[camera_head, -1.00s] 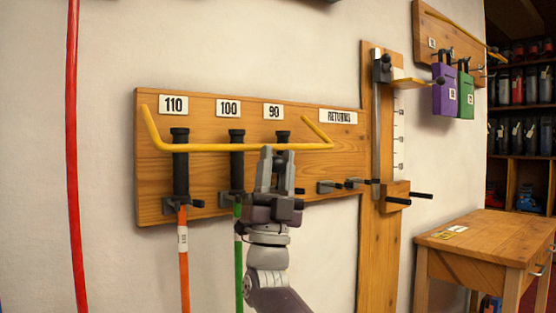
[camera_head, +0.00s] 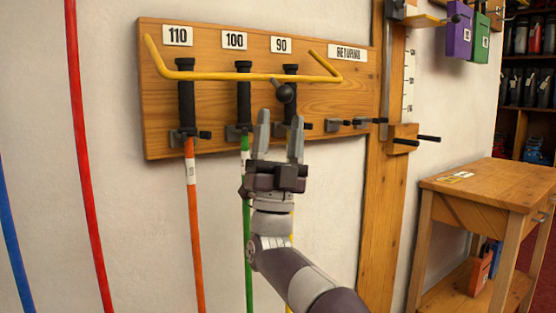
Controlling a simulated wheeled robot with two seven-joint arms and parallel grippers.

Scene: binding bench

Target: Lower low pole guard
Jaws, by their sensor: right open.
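The low pole guard is a yellow bar (camera_head: 215,76) with upturned ends, crossing in front of the black pole handles on the wooden board (camera_head: 220,108). A dark round knob (camera_head: 284,92) shows just under the bar near the 90 label. My right gripper (camera_head: 280,118) is open, its two grey fingers pointing up just below the knob, one to each side. The fingers look empty; the depth gap to the knob is hard to tell. The gripper partly hides the 90 pole and its holder. My left gripper is not in view.
An orange pole (camera_head: 195,235) and a green pole (camera_head: 248,260) hang left of my arm. A wooden post (camera_head: 383,220) with black pegs stands to the right. A wooden side table (camera_head: 480,185) stands beyond it. Red and blue poles are at far left.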

